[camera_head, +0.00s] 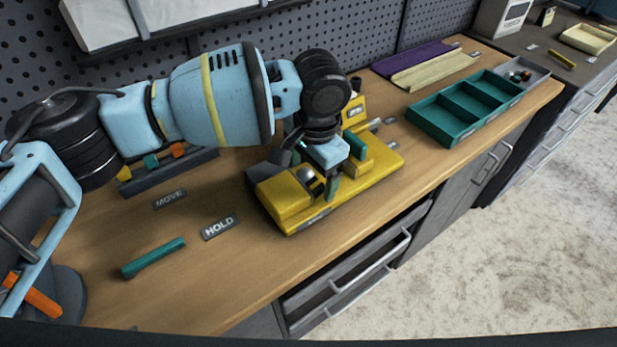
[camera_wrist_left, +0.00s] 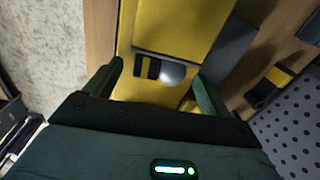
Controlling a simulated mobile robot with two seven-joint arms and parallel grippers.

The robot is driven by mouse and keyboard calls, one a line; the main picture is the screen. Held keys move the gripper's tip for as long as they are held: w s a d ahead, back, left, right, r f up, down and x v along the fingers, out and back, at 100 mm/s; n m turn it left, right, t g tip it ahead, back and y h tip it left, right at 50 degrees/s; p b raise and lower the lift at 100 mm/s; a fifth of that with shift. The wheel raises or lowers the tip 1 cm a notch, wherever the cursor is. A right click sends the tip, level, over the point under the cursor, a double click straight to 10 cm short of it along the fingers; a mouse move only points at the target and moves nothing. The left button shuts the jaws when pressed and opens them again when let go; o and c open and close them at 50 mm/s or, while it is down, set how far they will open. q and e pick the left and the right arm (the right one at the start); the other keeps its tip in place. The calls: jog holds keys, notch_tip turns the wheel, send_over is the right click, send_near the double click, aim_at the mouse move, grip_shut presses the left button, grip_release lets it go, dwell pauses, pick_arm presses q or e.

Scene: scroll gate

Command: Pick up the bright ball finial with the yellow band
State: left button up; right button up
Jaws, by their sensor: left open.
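A bright silver ball finial (camera_wrist_left: 172,74) sits in a slot of the yellow fixture (camera_wrist_left: 180,28), beside a black and yellow banded part (camera_wrist_left: 148,68). In the head view a shiny rounded part (camera_head: 311,176) shows on the yellow fixture (camera_head: 285,200), next to my left gripper (camera_head: 344,168). My left gripper is open, with its green fingers on either side of the ball in the left wrist view (camera_wrist_left: 158,80). Whether the fingers touch the ball cannot be told. My right gripper is not in view.
A teal divided tray (camera_head: 440,122) and a small grey tray (camera_head: 530,72) stand at the right. A teal bar (camera_head: 153,258) lies near the HOLD label (camera_head: 219,226) and MOVE label (camera_head: 170,199). A perforated wall (camera_head: 370,35) runs behind the wooden bench.

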aim_at(312, 177)
pick_arm(q)
jog(key=shift+c, duration=0.2)
jog(key=c, duration=1.3)
jog(key=shift+r, duration=0.15)
jog(key=shift+r, duration=0.25)
notch_tip(312, 177, up, 3)
jog(key=shift+s+d, duration=0.1)
jog(key=shift+d, duration=0.05)
jog(key=s+d+r, duration=0.1)
jog(key=s+d, duration=0.7)
jog(key=s, duration=0.5)
jog(key=shift+d+p, duration=0.25)
jog(key=shift+p, duration=0.2)
